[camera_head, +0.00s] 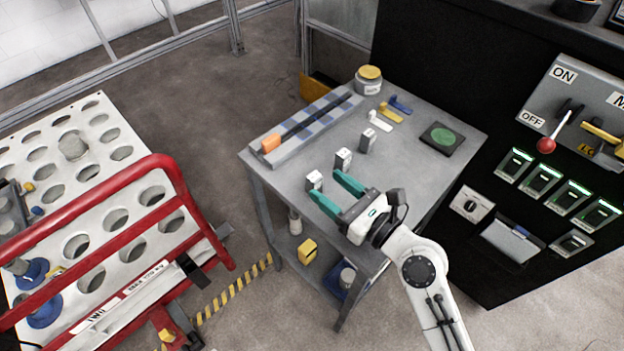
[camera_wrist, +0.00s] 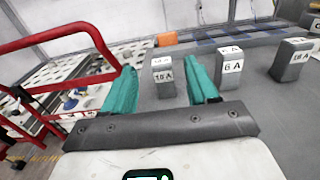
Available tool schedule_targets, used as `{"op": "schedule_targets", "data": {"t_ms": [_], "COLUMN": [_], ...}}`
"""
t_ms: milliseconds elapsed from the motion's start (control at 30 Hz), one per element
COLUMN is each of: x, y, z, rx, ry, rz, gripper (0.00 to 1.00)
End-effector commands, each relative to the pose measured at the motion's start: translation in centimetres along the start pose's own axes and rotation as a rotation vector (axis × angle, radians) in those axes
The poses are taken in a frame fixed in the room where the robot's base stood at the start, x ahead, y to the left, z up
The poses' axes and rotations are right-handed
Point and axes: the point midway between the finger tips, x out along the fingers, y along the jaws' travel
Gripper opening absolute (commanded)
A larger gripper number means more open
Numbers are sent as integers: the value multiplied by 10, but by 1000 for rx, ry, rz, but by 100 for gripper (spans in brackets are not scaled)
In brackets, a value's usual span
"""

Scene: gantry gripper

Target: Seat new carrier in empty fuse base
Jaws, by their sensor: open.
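Three grey block-shaped fuse carriers with white tops stand in a row on the grey table: the near one (camera_head: 314,181), the middle one (camera_head: 343,160) and the far one (camera_head: 367,141). In the wrist view, the left carrier (camera_wrist: 164,84) reads 10 A, the middle carrier (camera_wrist: 229,74) reads 6 A, and the right carrier (camera_wrist: 290,65) seems to read 16 A. My gripper (camera_head: 325,182) has teal fingers, open and empty, close to the near carrier. In the wrist view the 10 A carrier appears between the fingers (camera_wrist: 160,68), beyond them. Fuse bases (camera_head: 540,180) with green lights sit on the black cabinet; I cannot tell which is empty.
The table (camera_head: 285,195) also holds a striped rail with an orange block (camera_head: 270,143), a yellow-lidded jar (camera_head: 368,80), small coloured tags and a green round pad (camera_head: 442,138). A red-railed cart (camera_head: 165,165) stands left. A red-knobbed lever (camera_head: 546,145) juts from the cabinet.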

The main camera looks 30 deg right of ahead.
Motion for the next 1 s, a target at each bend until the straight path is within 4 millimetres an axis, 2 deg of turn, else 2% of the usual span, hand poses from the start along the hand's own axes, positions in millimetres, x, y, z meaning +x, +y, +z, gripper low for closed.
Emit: {"op": "schedule_targets", "data": {"t_ms": [100, 333, 600, 933, 1000], "x": [15, 31, 67, 73, 73], "y": [-1, 0, -1, -1, -1], "z": [1, -1, -5, -6, -6], "rx": [0, 0, -1, 0, 0], "ry": [0, -1, -1, 1, 1], "rz": [0, 0, 0, -1, -1], "gripper": [58, 58, 58, 58, 52]}}
